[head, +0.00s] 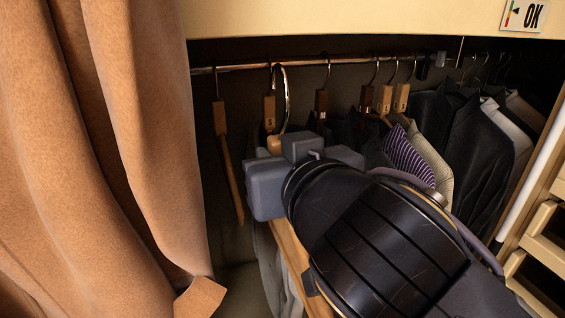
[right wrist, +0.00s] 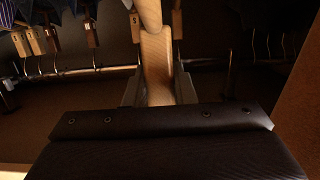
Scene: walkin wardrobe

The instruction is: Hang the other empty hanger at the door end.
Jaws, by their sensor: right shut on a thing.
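My right gripper (head: 268,170) is below the rail, shut on a wooden hanger (head: 275,145). In the right wrist view, this hanger's wood (right wrist: 156,60) lies between the fingers (right wrist: 157,88). A large metal hook (head: 288,100) rises above the gripper and overlaps the rail (head: 340,63); I cannot tell whether it rests on it. An empty wooden hanger (head: 226,160) hangs at the far left of the rail. A hanger tagged S (head: 269,112) hangs just behind the hook. My left gripper is not in view.
An orange-brown curtain (head: 110,130) fills the left. Several tagged hangers (head: 384,98) and dark jackets (head: 450,140) crowd the rail to the right. A striped purple garment (head: 408,158) hangs near my arm. Cream shelving (head: 540,245) stands at the right edge.

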